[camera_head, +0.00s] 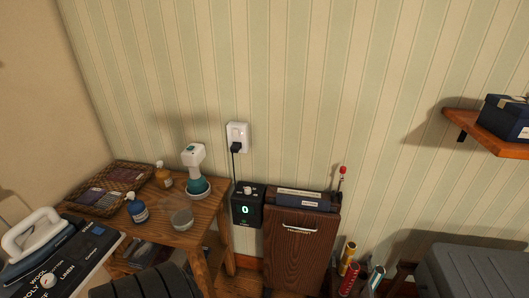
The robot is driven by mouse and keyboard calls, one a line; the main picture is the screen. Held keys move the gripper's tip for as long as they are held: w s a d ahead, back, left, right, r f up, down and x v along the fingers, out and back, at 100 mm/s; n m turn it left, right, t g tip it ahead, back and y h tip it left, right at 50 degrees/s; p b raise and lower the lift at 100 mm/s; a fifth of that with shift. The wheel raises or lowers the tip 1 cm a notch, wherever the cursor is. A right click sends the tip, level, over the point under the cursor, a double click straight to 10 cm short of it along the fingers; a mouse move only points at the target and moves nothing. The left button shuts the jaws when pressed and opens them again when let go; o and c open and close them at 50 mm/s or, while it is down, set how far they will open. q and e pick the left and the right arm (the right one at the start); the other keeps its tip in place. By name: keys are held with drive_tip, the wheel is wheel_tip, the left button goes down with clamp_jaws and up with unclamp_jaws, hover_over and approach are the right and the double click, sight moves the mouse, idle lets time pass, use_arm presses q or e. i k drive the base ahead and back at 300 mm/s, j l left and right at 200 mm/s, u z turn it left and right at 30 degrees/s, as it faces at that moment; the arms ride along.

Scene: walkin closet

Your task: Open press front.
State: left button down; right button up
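The press (298,250) is a dark brown wooden cabinet standing upright against the striped wall. Its front panel looks shut, with a pale bar handle (299,228) across its upper part. A black control box (247,208) with a green "0" and a knob on top sits at its left side. A cord runs from near the box up to a wall socket (237,137). The lower end of the press is cut off by the frame edge. Neither of my grippers is in view.
A wooden table (213,218) with bottles, a steamer (195,170) and a wicker tray (112,188) stands left of the press. Colored cylinders (349,262) stand to its right. A large grey object (475,268) fills the lower right; a wall shelf (490,136) is above.

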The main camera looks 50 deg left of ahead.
sight(299, 243)
drive_tip(key=u, duration=1.2)
